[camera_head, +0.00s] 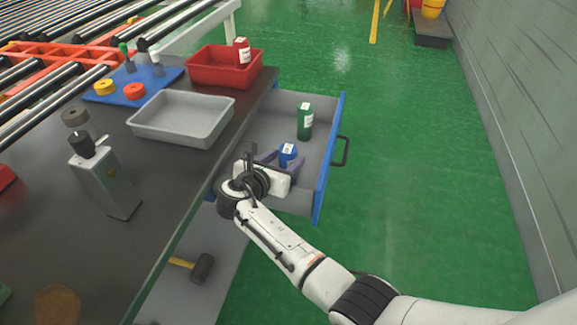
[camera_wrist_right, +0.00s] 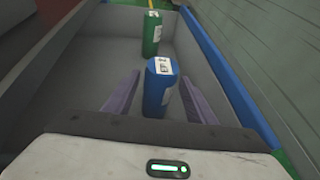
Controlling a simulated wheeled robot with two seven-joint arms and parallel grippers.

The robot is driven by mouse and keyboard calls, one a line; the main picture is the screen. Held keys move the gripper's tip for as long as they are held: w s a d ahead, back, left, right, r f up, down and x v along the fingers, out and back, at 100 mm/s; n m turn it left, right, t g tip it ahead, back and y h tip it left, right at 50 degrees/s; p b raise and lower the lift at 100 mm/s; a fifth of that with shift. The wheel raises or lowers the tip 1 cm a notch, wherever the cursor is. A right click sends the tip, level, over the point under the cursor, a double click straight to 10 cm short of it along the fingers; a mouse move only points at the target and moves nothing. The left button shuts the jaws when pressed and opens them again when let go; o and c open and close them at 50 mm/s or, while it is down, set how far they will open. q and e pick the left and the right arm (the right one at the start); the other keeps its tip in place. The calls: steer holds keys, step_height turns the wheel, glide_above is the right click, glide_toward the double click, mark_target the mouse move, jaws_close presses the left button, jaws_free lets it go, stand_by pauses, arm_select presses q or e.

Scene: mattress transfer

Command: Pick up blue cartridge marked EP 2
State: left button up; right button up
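The blue cartridge (camera_head: 288,154) stands in the open drawer (camera_head: 329,150) with a white label on its top. In the right wrist view the blue cartridge (camera_wrist_right: 160,88) stands upright between the two purple fingers of my right gripper (camera_wrist_right: 158,95). Gaps show on both sides, wider on the left. In the head view my right gripper (camera_head: 280,162) is low in the drawer, its fingers around the cartridge's sides. My left gripper does not show.
A green cartridge (camera_head: 305,121) stands farther back in the drawer; it also shows in the right wrist view (camera_wrist_right: 151,35). The grey tray (camera_head: 182,118), red bin (camera_head: 222,68) and blue mat (camera_head: 133,86) are on the dark table. Green floor lies clear to the right.

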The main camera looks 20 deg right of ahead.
steer(key=c, duration=1)
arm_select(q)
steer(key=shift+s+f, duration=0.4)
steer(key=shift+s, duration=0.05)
arm_select(e)
steer(key=shift+o, duration=0.2)
